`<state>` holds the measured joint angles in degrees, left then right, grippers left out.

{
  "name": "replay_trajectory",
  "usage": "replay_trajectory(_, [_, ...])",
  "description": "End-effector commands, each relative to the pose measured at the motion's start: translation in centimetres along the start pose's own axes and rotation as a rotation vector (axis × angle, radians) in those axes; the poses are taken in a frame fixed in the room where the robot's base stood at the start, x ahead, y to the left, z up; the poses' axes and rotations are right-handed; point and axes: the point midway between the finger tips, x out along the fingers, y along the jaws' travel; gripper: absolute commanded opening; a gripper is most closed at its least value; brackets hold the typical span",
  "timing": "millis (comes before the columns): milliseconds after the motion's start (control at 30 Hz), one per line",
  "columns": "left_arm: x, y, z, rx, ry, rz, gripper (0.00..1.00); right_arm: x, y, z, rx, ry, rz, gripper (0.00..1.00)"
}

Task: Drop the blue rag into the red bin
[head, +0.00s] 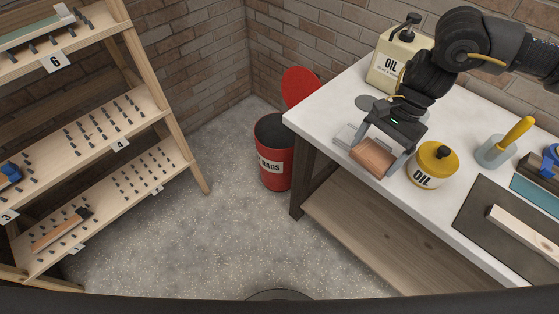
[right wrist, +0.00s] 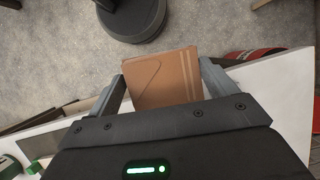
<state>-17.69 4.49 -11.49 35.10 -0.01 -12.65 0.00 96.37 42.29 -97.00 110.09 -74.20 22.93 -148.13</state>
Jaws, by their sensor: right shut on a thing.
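My right gripper (head: 393,152) is shut on a flat brown, folded-looking piece (head: 373,157), held at the white bench's left front edge. In the right wrist view the brown piece (right wrist: 163,78) sits between the two fingers, with a seam line on its face. It looks brown, not blue, and I cannot tell its material. I see no clear blue rag. The red bin (head: 275,176), labelled RAGS, stands on the floor left of the bench. Its dark mouth is open and its red lid (head: 299,87) is raised behind. My left gripper is not in view.
The white bench (head: 318,112) carries an oil jug (head: 392,60), a yellow oil can (head: 433,165), a yellow-handled tool (head: 516,132) and a dark mat (head: 485,212). A wooden pegged rack (head: 120,118) stands at left. The speckled floor (head: 185,240) between is clear.

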Motion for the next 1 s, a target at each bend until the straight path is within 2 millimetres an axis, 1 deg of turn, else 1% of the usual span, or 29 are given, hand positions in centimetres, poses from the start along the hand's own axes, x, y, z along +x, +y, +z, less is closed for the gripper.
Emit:
replay_trajectory(233, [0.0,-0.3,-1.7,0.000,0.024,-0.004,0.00,0.0,0.1,0.0,0.001,0.000,-0.001,0.66])
replay_trajectory(433, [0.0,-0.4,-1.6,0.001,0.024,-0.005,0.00,0.0,0.0,0.0,-0.002,0.000,0.000,0.66])
replay_trajectory(533, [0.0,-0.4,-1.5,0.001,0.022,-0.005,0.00,0.3,-0.5,0.9,-0.048,0.001,0.016,0.66])
replay_trajectory(567, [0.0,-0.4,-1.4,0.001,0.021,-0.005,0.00,0.5,-0.9,1.5,-0.080,0.001,0.027,0.66])
replay_trajectory(667, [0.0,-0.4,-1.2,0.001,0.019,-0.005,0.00,1.5,-2.4,4.2,-0.232,0.003,0.082,0.66])
replay_trajectory(800, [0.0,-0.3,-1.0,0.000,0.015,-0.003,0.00,3.4,-4.0,8.6,-0.486,0.004,0.184,0.66])
replay_trajectory(900, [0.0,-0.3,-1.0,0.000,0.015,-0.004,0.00,4.6,-4.6,11.1,-0.639,0.005,0.252,0.66])
replay_trajectory(1000, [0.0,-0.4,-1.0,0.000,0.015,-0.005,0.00,5.5,-4.8,12.9,-0.749,0.003,0.303,0.66])
